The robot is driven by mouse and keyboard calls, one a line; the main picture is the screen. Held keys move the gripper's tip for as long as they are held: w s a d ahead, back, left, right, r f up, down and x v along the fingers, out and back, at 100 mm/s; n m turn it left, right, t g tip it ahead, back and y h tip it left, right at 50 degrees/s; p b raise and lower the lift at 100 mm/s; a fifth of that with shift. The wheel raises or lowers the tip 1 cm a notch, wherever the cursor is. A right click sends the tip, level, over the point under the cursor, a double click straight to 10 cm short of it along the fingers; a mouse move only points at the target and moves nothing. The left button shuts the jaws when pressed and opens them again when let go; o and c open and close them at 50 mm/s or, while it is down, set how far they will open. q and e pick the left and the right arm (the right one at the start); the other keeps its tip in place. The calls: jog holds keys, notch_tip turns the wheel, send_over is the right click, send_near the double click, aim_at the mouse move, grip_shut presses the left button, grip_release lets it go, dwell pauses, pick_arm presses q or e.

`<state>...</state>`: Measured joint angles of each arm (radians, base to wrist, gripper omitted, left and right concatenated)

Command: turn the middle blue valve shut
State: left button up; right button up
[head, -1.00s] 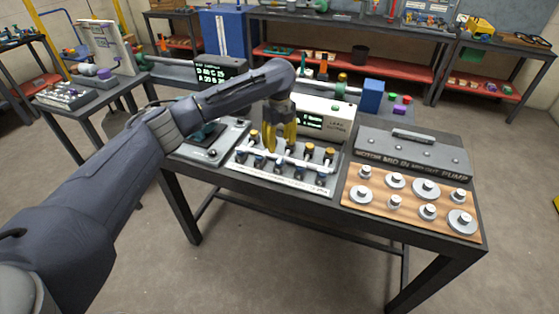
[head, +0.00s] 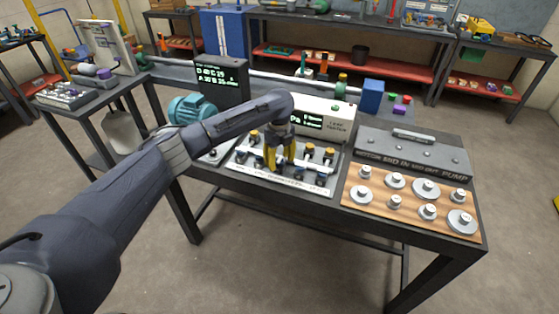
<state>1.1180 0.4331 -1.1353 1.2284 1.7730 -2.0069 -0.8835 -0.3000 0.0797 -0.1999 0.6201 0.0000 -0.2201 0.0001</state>
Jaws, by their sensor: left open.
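A valve manifold panel (head: 243,173) lies on the dark workbench. It has a white pipe, a back row of yellow-capped valves and a front row of small blue valves (head: 320,178). My left gripper (head: 278,166), with yellow fingers, points down over the middle of the panel. It is open, with its fingertips at the level of the front row, around or just above the middle blue valve. The fingers mostly hide that valve, so I cannot tell whether they touch it or how far it is turned. My right gripper is not in view.
A leak tester box (head: 322,118) with a lit display stands behind the panel. A teal motor (head: 191,109) is at the left, partly behind my arm. A wooden board (head: 412,207) with several metal discs and a grey box (head: 413,152) fill the right side of the bench.

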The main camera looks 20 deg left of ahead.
pick_arm(q)
grip_shut()
dwell(0.5)
jog(key=n, duration=0.8)
jog(key=shift+n, duration=0.4)
jog(key=n, duration=0.4)
jog(key=shift+n, duration=2.5)
